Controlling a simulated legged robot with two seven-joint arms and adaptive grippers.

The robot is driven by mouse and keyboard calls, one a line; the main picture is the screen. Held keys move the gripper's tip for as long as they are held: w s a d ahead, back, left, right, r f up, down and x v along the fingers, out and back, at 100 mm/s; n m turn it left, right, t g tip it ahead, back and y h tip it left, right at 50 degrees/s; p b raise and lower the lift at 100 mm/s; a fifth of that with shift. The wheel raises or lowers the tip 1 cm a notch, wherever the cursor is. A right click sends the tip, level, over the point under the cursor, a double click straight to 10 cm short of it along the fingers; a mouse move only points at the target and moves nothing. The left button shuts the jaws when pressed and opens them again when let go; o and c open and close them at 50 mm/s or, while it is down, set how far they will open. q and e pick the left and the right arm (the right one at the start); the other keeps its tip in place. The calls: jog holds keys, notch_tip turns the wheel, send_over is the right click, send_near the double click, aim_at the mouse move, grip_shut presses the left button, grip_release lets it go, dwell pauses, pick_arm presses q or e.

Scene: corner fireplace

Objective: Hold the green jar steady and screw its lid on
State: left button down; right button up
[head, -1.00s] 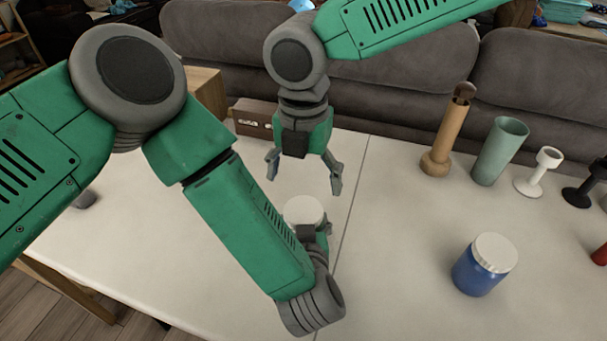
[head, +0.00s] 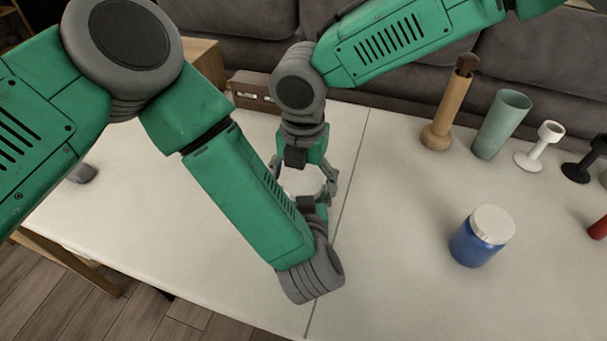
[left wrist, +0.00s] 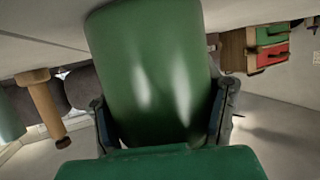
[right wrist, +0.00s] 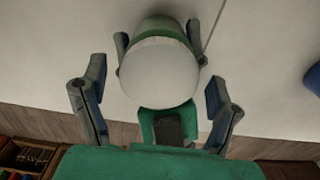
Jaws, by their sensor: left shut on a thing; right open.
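The green jar (left wrist: 155,70) fills the middle of the left wrist view. My left gripper (left wrist: 163,110) is shut on its sides. A white lid (right wrist: 160,72) sits at the jar's top in the right wrist view; whether it is threaded on, I cannot tell. My right gripper (head: 303,180) is open above the jar, with its fingers on either side of the lid and gaps visible in the right wrist view. In the head view the lid (head: 302,182) shows between the fingers. The jar body is mostly hidden there behind my left wrist.
A blue jar with a white lid (head: 478,248) stands on the white table (head: 400,290) at the right. A wooden pestle-like piece (head: 447,110), a pale green cup (head: 500,125), a white stand (head: 540,145) and a black stand (head: 585,165) line the back right. A grey sofa stands behind.

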jog(key=c, duration=1.2)
jog(key=m, duration=0.3)
jog(key=o, duration=1.2)
jog(key=shift+o, duration=0.2)
jog(key=shift+r, duration=2.25)
